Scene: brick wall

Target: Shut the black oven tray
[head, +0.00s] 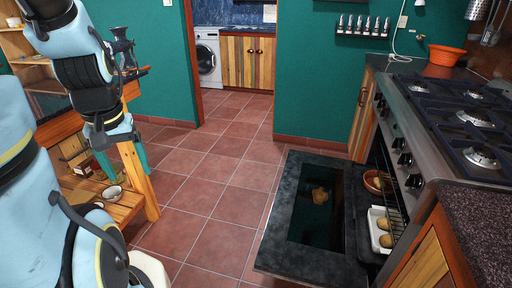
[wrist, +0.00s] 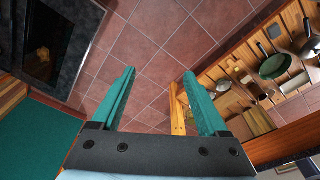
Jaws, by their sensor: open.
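The oven's black front panel (head: 273,215) is folded down and open in the head view, lying out over the floor at the right. It has a dark glass window (head: 318,205) with a brownish patch showing in it. In the wrist view the black panel (wrist: 78,45) appears at the upper left. Inside the oven are a wire rack (head: 393,190), a white dish (head: 377,228) with round food, and a brown bowl (head: 372,182). My gripper (head: 123,165) is open, empty and far left of the oven, by the wooden table; its teal fingers (wrist: 160,75) point at the floor.
The stove top (head: 465,118) is above the oven, with a counter (head: 490,205) beside it. A wooden table (head: 120,205) with a small bowl (head: 112,192) is close to my gripper. Tiled floor (head: 215,200) is clear between table and oven. Shelved pans (wrist: 275,66) show in the wrist view.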

